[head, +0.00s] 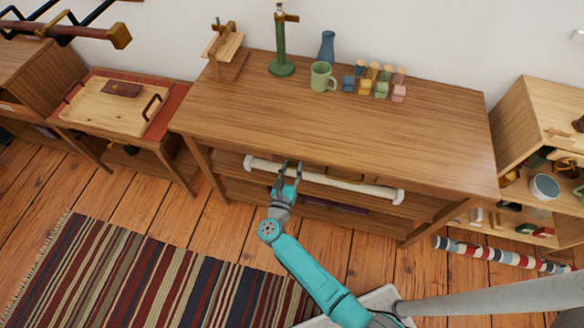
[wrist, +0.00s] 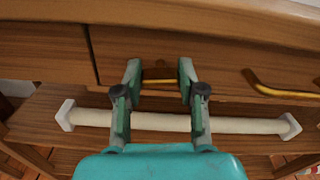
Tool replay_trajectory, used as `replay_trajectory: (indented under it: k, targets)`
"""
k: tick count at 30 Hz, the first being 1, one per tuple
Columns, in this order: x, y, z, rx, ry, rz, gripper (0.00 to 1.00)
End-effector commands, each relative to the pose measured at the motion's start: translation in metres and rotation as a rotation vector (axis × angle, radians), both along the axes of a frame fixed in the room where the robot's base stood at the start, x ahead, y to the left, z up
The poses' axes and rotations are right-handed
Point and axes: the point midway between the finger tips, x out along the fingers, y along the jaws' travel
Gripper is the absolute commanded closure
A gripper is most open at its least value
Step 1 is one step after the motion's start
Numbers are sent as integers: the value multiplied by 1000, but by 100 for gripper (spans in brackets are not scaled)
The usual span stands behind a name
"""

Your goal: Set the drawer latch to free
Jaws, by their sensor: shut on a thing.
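The drawer latch (wrist: 160,73) is a small dark-brown piece with a brass lower edge on the wooden drawer front. It shows between my fingertips in the wrist view. My gripper (wrist: 160,80) is shut on it, one finger on each side. In the head view my gripper (head: 288,166) reaches the front of the wooden desk (head: 330,125), under its top edge, and the latch cannot be made out there. The drawer front (wrist: 215,72) looks flush with the desk; which position the latch is in is hard to tell.
A pale rod with white end caps (head: 345,183) runs below the drawers, under my fingers. A brass handle (wrist: 282,91) is right of the latch. A mug (head: 322,77), a blue vase (head: 327,47) and small blocks stand on the desk. A striped rug (head: 140,280) lies at left.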

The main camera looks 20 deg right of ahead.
Motion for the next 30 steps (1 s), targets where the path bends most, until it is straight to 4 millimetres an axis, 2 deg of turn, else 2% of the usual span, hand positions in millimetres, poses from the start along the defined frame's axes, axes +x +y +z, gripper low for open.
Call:
replay_trajectory:
  k: [30]
  targets:
    - [2,3,-2,-764,556,2,95]
